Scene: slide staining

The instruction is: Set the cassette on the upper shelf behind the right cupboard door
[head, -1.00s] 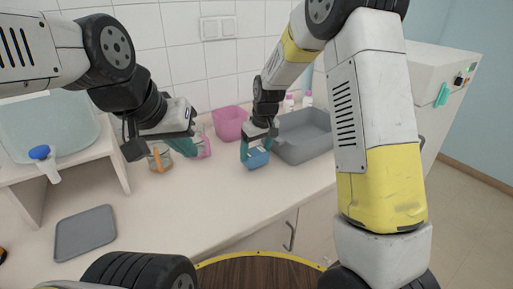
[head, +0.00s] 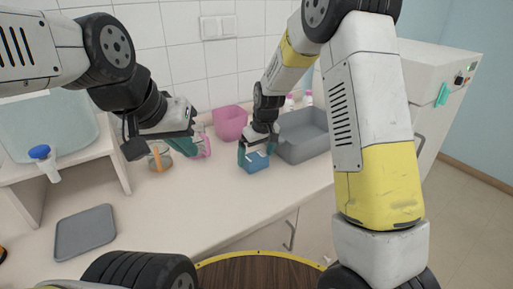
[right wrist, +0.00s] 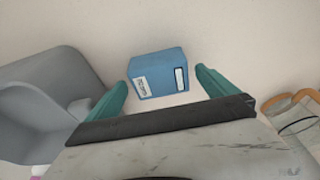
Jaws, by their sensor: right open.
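The cassette is a small blue box (head: 256,163) with white labels, standing on the counter in front of the grey basin. In the right wrist view the cassette (right wrist: 158,75) lies between and just beyond the teal fingertips, with gaps on both sides. My right gripper (head: 256,152) is open above it, and its fingers also show in the right wrist view (right wrist: 160,88). My left gripper (head: 184,147) hangs over the counter near a jar and a pink bottle; its jaw gap is not clear. A cupboard door (head: 270,238) with a handle shows below the counter, shut; its shelves are hidden.
A grey basin (head: 303,148) stands right of the cassette, a pink tub (head: 230,122) behind it. A jar with an orange band (head: 160,157) and a pink bottle (head: 202,141) stand to the left. A grey tray (head: 86,232) lies front left. The counter front is clear.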

